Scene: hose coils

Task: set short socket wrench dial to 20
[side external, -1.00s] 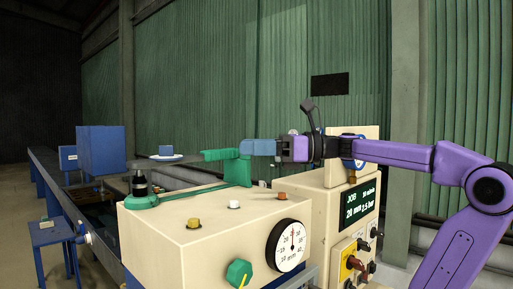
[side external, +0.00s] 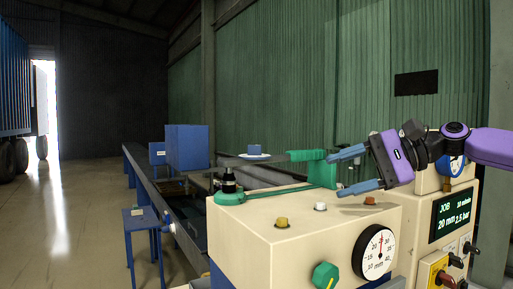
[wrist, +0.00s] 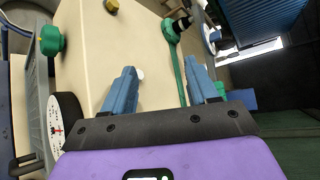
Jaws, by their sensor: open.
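The round white dial (side external: 374,252) marked in mm is on the front of the cream machine box (side external: 290,235). Its red needle points roughly straight up; the exact value is too small to read surely. A green knob (side external: 325,276) sits left of the dial; it also shows in the wrist view (wrist: 51,40), with the dial (wrist: 66,125) below it. My gripper (side external: 354,170) is open, its two blue fingers spread and empty, above the box and just right of the green upright bracket (side external: 322,172). In the wrist view the gripper (wrist: 160,70) faces the box top. I see no wrench I can identify.
A display (side external: 455,213) reads JOB, 20 mm, 2.5 bar. Yellow, white and orange buttons stand on the box top. A red-yellow switch panel (side external: 445,270) is at right. A black post (side external: 229,183) stands at the box's far left corner.

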